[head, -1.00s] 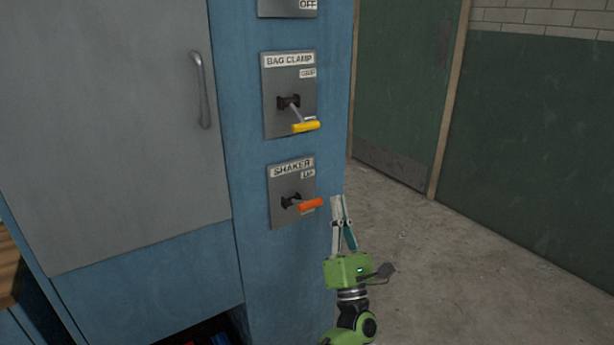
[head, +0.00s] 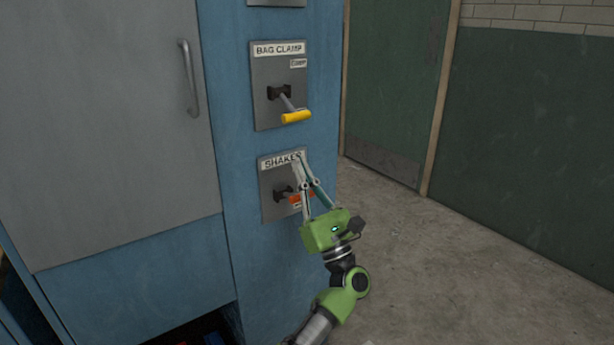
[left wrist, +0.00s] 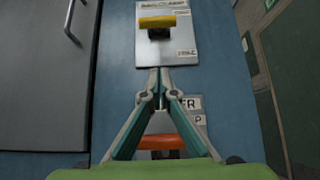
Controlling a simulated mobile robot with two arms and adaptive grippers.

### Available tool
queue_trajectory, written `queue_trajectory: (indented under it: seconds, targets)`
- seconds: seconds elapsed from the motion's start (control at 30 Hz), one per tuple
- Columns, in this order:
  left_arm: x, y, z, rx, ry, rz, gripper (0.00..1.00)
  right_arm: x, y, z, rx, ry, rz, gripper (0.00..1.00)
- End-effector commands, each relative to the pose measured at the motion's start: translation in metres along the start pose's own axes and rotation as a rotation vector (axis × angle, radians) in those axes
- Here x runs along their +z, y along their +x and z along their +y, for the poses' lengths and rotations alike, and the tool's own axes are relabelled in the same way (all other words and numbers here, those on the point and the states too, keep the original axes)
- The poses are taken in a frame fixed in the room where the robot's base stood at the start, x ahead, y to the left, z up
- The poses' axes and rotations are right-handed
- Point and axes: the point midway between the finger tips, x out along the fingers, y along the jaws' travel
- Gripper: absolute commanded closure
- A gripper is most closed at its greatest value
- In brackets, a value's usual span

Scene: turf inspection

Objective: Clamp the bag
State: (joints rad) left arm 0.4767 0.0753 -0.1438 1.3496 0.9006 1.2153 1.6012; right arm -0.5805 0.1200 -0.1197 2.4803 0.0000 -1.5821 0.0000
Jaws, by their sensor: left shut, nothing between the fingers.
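The bag clamp panel (head: 262,108) is a grey plate on the blue cabinet. Its lever has a yellow handle (head: 296,116) that sticks out toward me, a little below its dark pivot. In the left wrist view the yellow handle (left wrist: 158,22) is at the top, beyond my fingertips. My left gripper (head: 298,159) is shut and empty, pointing upward in front of the shaker panel and below the yellow handle, apart from it. It also shows in the left wrist view (left wrist: 159,72). My right gripper is not in view.
The shaker panel (head: 267,208) is below, with an orange lever handle (head: 296,199) partly hidden behind my fingers. A grey door with a handle (head: 188,79) is at left. The concrete floor (head: 440,270) at right is clear.

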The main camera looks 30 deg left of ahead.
Motion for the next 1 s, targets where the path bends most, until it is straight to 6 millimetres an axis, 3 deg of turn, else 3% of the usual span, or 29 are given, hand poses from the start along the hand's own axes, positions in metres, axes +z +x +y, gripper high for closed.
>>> queue_trajectory:
  seconds: [0.1,0.27,0.4,0.53,1.0]
  targets:
    - [0.002,0.029,0.001,0.004,0.001,-0.003,1.00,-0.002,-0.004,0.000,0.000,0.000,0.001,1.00]
    - [0.004,0.059,0.000,0.001,-0.002,-0.002,1.00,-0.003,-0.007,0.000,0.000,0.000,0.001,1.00]
    - [0.026,0.061,0.001,0.002,-0.003,-0.001,1.00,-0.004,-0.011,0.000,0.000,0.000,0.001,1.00]
    - [0.036,0.063,0.000,0.001,-0.001,-0.001,1.00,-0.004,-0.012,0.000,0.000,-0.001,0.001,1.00]
    - [0.039,0.063,0.000,-0.001,0.001,0.000,1.00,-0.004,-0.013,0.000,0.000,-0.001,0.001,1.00]
